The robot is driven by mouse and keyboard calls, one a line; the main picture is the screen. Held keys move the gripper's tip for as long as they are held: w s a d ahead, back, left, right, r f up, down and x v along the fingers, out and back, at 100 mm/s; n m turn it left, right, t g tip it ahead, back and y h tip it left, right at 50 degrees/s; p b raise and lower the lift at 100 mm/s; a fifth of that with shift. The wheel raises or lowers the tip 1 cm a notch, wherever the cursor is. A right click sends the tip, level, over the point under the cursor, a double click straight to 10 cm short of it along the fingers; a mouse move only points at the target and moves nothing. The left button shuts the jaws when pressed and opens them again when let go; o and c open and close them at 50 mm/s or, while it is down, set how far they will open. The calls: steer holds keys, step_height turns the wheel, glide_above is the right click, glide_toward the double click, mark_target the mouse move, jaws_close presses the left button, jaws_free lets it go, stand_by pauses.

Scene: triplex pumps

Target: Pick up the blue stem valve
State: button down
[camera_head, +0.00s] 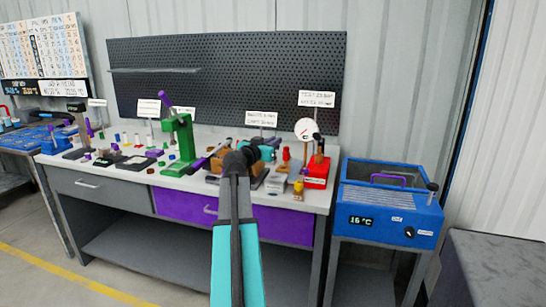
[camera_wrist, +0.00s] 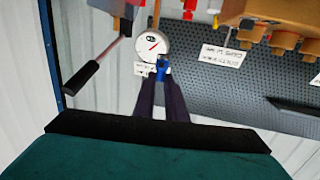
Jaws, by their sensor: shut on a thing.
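The blue stem valve (camera_wrist: 162,66) shows in the wrist view as a small blue piece at the tips of my gripper (camera_wrist: 162,80). The two dark fingers are closed together on it, and their tips hide part of it. The view is upside down, with the gauge and the perforated board behind the valve. In the head view my arm reaches over the right part of the workbench, and I cannot make out the valve there.
The workbench (camera_head: 130,180) carries a green press (camera_head: 182,140), a red pressure tester (camera_head: 317,172) with a round gauge (camera_head: 306,129), and many small parts. A blue bath (camera_head: 385,215) stands to the right. A perforated board (camera_head: 230,75) rises behind the bench.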

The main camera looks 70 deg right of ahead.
step_height(320, 180, up, 13)
steer(key=shift+r, duration=0.15)
stand_by(0.8)
steer(key=shift+w, duration=0.1)
